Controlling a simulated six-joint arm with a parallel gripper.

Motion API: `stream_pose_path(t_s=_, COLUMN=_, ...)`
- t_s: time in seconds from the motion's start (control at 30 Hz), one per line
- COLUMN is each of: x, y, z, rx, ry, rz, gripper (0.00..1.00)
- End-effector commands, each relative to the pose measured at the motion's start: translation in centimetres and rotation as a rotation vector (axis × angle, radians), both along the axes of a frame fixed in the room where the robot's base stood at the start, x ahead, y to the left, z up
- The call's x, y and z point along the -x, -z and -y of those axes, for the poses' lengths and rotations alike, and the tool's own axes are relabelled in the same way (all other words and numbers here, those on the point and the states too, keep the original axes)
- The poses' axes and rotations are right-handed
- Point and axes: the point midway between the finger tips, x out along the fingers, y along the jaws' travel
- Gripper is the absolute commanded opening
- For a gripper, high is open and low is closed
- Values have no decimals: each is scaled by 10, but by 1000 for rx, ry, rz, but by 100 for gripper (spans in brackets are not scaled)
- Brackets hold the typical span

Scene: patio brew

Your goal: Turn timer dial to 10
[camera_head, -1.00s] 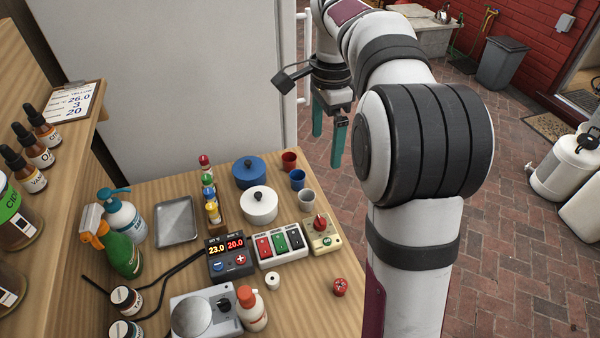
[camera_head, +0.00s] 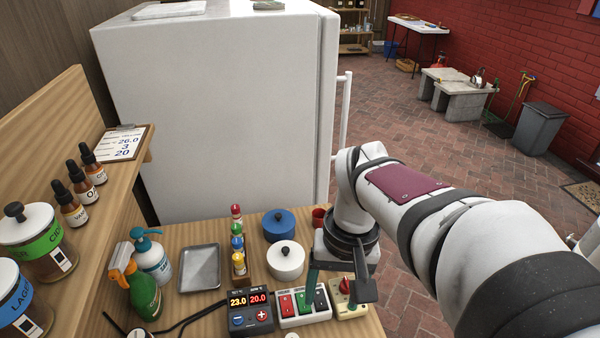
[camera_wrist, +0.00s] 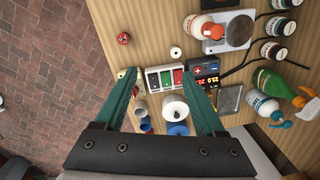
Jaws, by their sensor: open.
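The timer is a small beige box (camera_head: 352,312) with a red dial (camera_head: 344,286), at the right end of the row of devices near the table's right edge. The dial's markings are too small to read. My gripper (camera_wrist: 159,75) is open and empty, its teal fingers pointing down over the table. In the head view my wrist hangs just above and behind the timer and partly covers it. In the wrist view the left finger covers most of the timer, with a bit of its beige body by that fingertip. The white switch strip shows between the fingers.
Left of the timer stand the switch strip (camera_head: 301,320) and a two-display controller (camera_head: 249,313) reading 23.0 and 20.0. A white pot (camera_head: 285,263), a blue pot (camera_head: 279,226) and small cups are close behind.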

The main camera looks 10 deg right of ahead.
Motion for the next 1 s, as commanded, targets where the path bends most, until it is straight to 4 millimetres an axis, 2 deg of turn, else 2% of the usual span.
stream_pose_path(t_s=0.03, x=-37, y=7, z=20, rx=17, ry=-48, rz=-2, gripper=72)
stream_pose_path(t_s=0.1, x=-80, y=19, z=47, rx=42, ry=-126, rz=4, gripper=72)
stream_pose_path(t_s=0.2, x=-119, y=37, z=76, rx=68, ry=-207, rz=8, gripper=72)
stream_pose_path(t_s=0.27, x=-131, y=44, z=86, rx=77, ry=-235, rz=10, gripper=72)
stream_pose_path(t_s=0.37, x=-137, y=54, z=92, rx=82, ry=-252, rz=10, gripper=72)
stream_pose_path(t_s=0.47, x=-136, y=75, z=91, rx=81, ry=-253, rz=7, gripper=72)
stream_pose_path(t_s=0.7, x=-135, y=148, z=90, rx=80, ry=-251, rz=6, gripper=72)
stream_pose_path(t_s=0.8, x=-136, y=173, z=90, rx=80, ry=-250, rz=8, gripper=72)
stream_pose_path(t_s=1.0, x=-136, y=199, z=90, rx=81, ry=-250, rz=11, gripper=72)
